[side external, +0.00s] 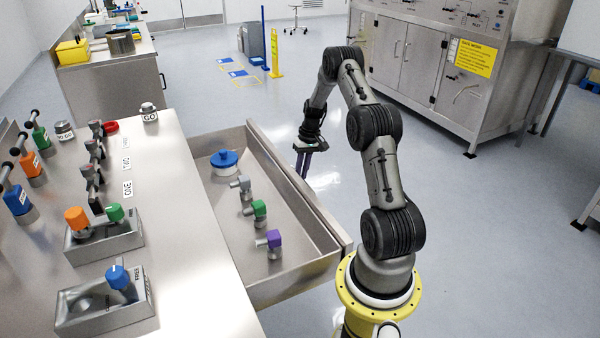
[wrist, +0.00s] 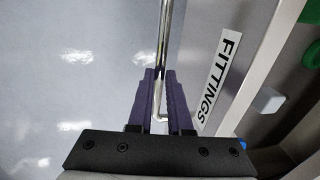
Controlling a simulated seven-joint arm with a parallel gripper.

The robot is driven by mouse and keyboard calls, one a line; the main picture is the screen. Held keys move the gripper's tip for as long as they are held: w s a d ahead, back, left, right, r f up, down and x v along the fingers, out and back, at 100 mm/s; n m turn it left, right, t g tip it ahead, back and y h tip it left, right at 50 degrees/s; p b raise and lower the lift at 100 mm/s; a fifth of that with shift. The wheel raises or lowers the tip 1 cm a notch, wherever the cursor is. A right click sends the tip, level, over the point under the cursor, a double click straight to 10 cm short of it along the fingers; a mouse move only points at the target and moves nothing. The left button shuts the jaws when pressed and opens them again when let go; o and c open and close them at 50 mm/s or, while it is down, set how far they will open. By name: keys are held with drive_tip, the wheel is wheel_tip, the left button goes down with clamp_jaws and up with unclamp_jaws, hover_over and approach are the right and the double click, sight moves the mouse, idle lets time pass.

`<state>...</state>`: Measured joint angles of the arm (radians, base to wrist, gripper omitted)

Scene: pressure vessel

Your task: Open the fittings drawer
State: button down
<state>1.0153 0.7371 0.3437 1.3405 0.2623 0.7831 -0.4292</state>
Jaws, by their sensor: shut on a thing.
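The fittings drawer (side external: 216,200) is a steel drawer, pulled well out from the steel bench in the side view. Its front panel carries a white FITTINGS label (wrist: 215,80) in the wrist view. My gripper (side external: 303,168) is at the outer side of the drawer front, pointing down. In the wrist view its purple fingers (wrist: 160,78) are shut on the shiny drawer handle (wrist: 165,32). In the side view the handle is hidden behind the drawer front and my arm.
The drawer holds a blue-topped fitting (side external: 224,159) and grey, green (side external: 259,208) and purple (side external: 273,239) fittings. The bench (side external: 180,235) carries valves with coloured caps. Open floor (side external: 300,80) lies beyond the drawer; a steel cabinet (side external: 405,60) stands behind my arm.

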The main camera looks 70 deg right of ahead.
drive_tip(key=c, duration=0.8)
unclamp_jaws()
drive_tip(key=shift+c, duration=0.2)
drive_tip(key=shift+r, duration=0.1)
wheel_tip(320, 180, up, 14)
drive_tip(key=s+d, duration=0.1)
drive_tip(key=d, duration=0.1)
drive_tip(key=shift+s+f, duration=0.25)
drive_tip(key=shift+s, duration=0.15)
drive_tip(key=shift+a, duration=0.1)
